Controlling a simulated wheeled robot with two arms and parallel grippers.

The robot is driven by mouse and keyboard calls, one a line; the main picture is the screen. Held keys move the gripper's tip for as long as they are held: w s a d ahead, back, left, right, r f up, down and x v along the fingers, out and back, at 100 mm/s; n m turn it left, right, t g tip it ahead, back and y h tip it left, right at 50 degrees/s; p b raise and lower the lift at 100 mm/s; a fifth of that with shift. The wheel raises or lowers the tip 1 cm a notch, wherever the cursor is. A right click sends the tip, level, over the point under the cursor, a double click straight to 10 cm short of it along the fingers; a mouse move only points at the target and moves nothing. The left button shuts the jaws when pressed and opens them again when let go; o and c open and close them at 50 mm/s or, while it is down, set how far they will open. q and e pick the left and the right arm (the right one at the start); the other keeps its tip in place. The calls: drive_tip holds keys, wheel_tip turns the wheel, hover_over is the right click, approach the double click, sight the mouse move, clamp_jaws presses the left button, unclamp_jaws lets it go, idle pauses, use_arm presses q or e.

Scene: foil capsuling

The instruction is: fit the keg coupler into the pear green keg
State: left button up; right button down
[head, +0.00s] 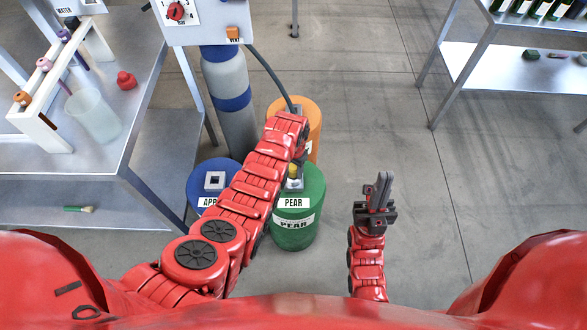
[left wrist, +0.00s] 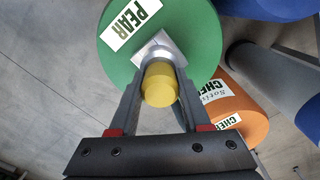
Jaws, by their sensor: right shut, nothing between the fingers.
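The pear green keg (head: 297,232) stands on the floor in front of me, with a light square fitting on its top. The keg coupler (head: 293,171), with a yellow cylindrical part, is over that fitting; the left wrist view shows its yellow end (left wrist: 159,84). My left gripper (left wrist: 160,72) has its fingers on both sides of the coupler and looks shut on it. I cannot tell whether the coupler touches or is seated in the fitting. My left arm hides part of this in the head view. My right gripper (head: 382,185) is shut and empty, right of the keg.
A blue keg (head: 203,177) stands left of the green one, and an orange keg (head: 313,118) behind it. A grey gas cylinder (head: 228,75) stands behind, with a black hose (head: 270,73) nearby. A workbench (head: 130,130) is at left. Floor at right is free.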

use_arm(q)
drive_tip(key=o, duration=0.5)
wheel_tip(320, 180, up, 9)
drive_tip(key=shift+r+b, duration=0.2)
drive_tip(key=shift+b, duration=0.4)
wheel_tip(320, 180, up, 8)
drive_tip(key=p, duration=0.6)
